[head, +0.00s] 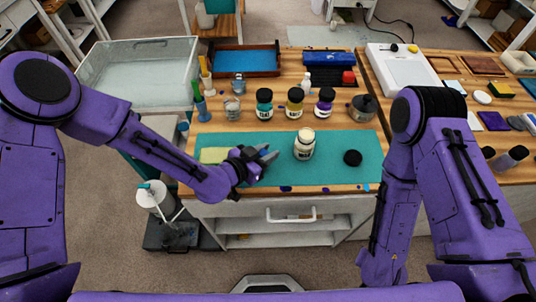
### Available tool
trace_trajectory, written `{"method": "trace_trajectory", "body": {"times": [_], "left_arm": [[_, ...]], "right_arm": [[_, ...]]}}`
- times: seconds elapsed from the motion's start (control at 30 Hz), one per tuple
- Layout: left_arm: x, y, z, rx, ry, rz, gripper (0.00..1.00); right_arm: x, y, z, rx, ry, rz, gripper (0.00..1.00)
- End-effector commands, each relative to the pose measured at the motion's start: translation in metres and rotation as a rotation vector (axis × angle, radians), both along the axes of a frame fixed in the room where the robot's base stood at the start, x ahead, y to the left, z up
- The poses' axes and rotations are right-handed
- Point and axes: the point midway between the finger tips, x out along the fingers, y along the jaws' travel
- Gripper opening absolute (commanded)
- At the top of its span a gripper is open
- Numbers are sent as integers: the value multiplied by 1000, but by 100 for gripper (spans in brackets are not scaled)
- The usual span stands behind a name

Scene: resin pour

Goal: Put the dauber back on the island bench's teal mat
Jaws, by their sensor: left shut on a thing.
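The teal mat (335,172) lies along the front of the wooden island bench. My left gripper (268,156) is low over the left half of the mat, its grey fingers pointing right. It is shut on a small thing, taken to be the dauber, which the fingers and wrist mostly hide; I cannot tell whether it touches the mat. A pale jar (304,144) stands on the mat right of the gripper, and a black round lid (352,158) lies farther right. A yellow-green pad (214,155) lies at the mat's left end. My right gripper is out of view.
Teal, yellow and purple-labelled bottles (295,103) stand in a row behind the mat, with a dark can (362,107) at their right. Upright tools (202,95) and a clear cup (232,108) stand at the left. The mat's front right is mostly clear.

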Motion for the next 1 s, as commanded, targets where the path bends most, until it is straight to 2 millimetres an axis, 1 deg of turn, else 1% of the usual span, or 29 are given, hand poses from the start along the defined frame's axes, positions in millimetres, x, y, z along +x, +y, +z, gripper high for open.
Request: {"method": "trace_trajectory", "body": {"times": [0.07,0.2,0.23,0.27,0.3,0.57,0.67,0.7,0.77,1.0], "left_arm": [[0,0,1,0,0,-1,0],[0,-1,-4,-1,1,-2,0],[0,-1,-4,-1,1,-3,32],[0,-1,-2,-1,1,-3,42],[0,-1,-2,-1,1,-3,55],[0,-1,-2,0,0,-4,55],[-1,-1,5,-1,1,-4,55],[-5,4,3,0,0,-3,55],[-13,12,7,0,0,-4,55],[-53,53,32,-1,-2,-1,55]], "right_arm": [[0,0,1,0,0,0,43],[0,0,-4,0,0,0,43],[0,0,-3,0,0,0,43],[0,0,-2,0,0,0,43],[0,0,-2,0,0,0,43],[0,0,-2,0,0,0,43],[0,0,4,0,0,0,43],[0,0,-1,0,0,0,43],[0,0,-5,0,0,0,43],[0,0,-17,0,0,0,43]]}}
